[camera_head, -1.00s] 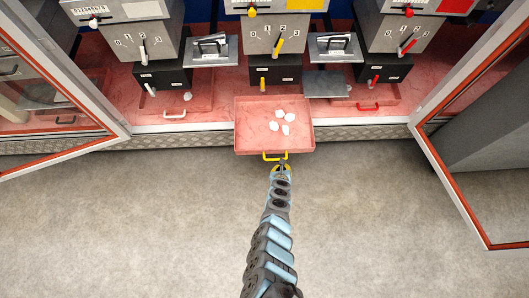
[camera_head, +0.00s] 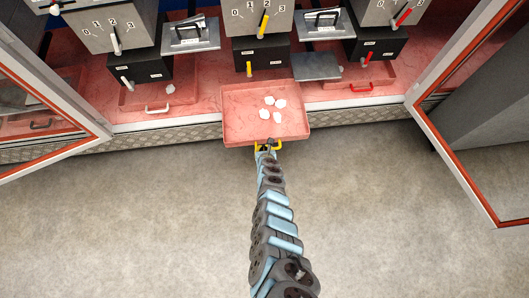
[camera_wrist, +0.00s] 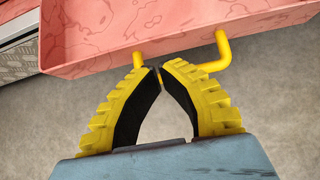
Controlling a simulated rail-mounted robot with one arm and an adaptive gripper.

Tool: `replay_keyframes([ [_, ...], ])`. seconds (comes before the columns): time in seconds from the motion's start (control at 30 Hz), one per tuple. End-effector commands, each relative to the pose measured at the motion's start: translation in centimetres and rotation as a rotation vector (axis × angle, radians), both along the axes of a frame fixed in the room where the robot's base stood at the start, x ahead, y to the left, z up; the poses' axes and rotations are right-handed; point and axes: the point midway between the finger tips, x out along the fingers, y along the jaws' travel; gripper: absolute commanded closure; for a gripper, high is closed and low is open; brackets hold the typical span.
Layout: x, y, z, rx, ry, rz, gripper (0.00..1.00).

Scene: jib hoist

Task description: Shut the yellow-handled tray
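The yellow-handled tray (camera_head: 266,130) is a shallow pink tray with several white pieces on it. It is pulled out past the cabinet's front edge. Its yellow handle (camera_wrist: 222,60) is at the tray's front, and it shows in the head view (camera_head: 278,145). My gripper (camera_wrist: 159,71) is at the handle, with its two yellow fingers slanting together until the tips almost meet. A bit of yellow bar shows between the tips. The fingers hide much of the bar, and a firm hold on it cannot be made out.
A white-handled tray (camera_head: 152,98) and a red-handled tray (camera_head: 358,83) sit inside the cabinet at either side. Open framed doors flank it on the left (camera_head: 62,90) and the right (camera_head: 456,90). The grey floor (camera_head: 130,220) in front is clear.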

Motion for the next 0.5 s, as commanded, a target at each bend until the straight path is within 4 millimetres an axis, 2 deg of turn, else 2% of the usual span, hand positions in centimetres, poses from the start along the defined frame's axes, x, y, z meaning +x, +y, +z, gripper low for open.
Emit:
replay_keyframes([
  [0.03, 0.3, 0.1, -0.9, -0.001, 0.000, 0.001, 1.00],
  [0.1, 0.8, 0.1, -1.3, -0.002, 0.001, 0.002, 1.00],
  [0.5, 2.9, 0.3, -3.1, -0.003, -0.001, 0.000, 1.00],
])
